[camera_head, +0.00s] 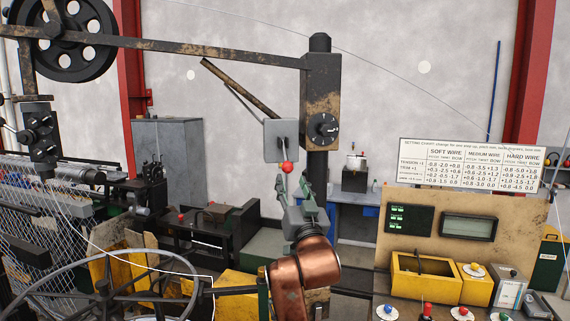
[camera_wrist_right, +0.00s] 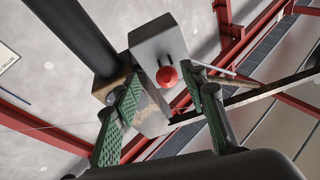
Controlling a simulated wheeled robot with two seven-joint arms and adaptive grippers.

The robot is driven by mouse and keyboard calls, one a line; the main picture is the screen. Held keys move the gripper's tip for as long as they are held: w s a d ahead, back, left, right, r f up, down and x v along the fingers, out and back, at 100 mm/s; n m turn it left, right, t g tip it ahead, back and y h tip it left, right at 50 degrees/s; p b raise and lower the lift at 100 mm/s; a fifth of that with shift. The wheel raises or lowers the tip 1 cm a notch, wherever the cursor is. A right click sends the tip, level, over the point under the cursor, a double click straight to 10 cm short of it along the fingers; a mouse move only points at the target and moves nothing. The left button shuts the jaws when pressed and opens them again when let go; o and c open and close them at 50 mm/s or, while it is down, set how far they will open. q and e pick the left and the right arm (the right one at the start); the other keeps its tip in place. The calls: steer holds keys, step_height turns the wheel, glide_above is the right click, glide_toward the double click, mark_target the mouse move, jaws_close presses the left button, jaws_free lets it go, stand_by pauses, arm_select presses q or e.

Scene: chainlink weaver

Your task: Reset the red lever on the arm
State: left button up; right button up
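The red lever shows as a red ball knob (camera_head: 287,167) on a short stem below a grey box (camera_head: 281,141), at the end of the machine's arm in the head view. In the right wrist view the red knob (camera_wrist_right: 167,77) sits in front of the grey box (camera_wrist_right: 158,50). My right gripper (camera_head: 296,188) is just below the knob, pointing up. In the wrist view its green-padded fingers are spread, with the knob appearing between the tips (camera_wrist_right: 163,84) and gaps on both sides. I cannot tell the exact depth between them. My left gripper is not in view.
A black post (camera_head: 319,170) with a rusty dial housing (camera_head: 322,100) stands close to my right gripper. A long horizontal bar (camera_head: 180,48) runs left from it. A handwheel (camera_head: 60,266) is at lower left. A control panel (camera_head: 470,225) stands at right under a settings chart (camera_head: 470,165).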

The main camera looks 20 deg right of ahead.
mark_target(286, 158)
steer(key=shift+s+a+r, duration=0.15)
steer(key=shift+r, duration=0.8)
steer(key=shift+w+r, duration=0.2)
steer(key=shift+r, duration=0.1)
steer(key=p+x, duration=0.2)
steer(key=x, duration=0.4)
steer(key=shift+p, duration=0.35)
steer(key=shift+w+r, duration=0.15)
steer(key=shift+w, duration=0.4)
steer(key=shift+c, duration=0.7)
jaws_close()
